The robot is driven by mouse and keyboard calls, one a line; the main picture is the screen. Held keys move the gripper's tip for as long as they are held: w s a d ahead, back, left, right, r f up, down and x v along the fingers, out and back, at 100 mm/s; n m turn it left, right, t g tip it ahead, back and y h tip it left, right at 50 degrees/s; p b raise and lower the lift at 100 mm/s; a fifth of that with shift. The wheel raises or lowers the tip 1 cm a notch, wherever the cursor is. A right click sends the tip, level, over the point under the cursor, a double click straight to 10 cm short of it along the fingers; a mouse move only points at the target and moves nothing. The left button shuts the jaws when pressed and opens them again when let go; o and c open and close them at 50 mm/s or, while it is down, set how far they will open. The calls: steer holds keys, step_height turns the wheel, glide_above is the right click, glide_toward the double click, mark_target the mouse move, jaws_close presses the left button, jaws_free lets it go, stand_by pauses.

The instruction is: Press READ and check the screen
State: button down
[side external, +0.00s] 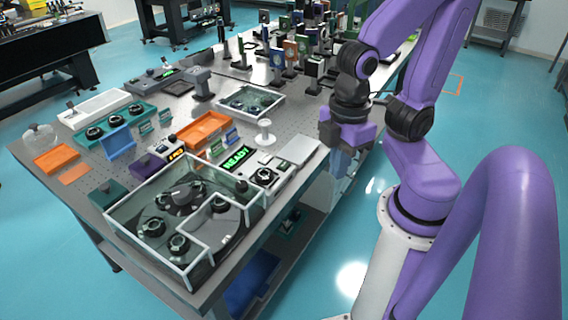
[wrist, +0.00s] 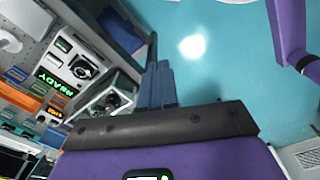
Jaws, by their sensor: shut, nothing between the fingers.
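A small screen (side external: 237,158) near the table's front right edge shows READY in green letters. It also shows in the wrist view (wrist: 55,84), turned on its side. It belongs to a grey instrument (side external: 264,176) with a round dark dial. A READ label cannot be made out on any button. My gripper (side external: 340,165) is shut and empty, out past the right edge of the table, to the right of the screen and apart from it. In the wrist view its fingers (wrist: 158,84) are together over the floor.
A clear-walled box (side external: 150,238) with round mounts stands at the near corner. Several optics on posts (side external: 290,50) crowd the back. Open floor lies right of the table.

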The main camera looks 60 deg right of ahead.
stand_by(0.8)
steer(key=w+f+m+g+y, duration=0.1)
steer(key=w+m+y, duration=0.2)
steer(key=w+m, duration=0.7)
steer(key=w+f+m+y, duration=0.2)
steer(key=w+m+y, duration=0.1)
steer(key=w+m, duration=0.65)
steer(key=s+d+m+t, duration=0.1)
steer(key=d+m+t, duration=0.6)
steer(key=d+m, duration=0.4)
steer(key=shift+d+f+m+t, duration=0.35)
steer(key=shift+d+f+t, duration=0.05)
steer(key=shift+f, duration=0.05)
stand_by(0.6)
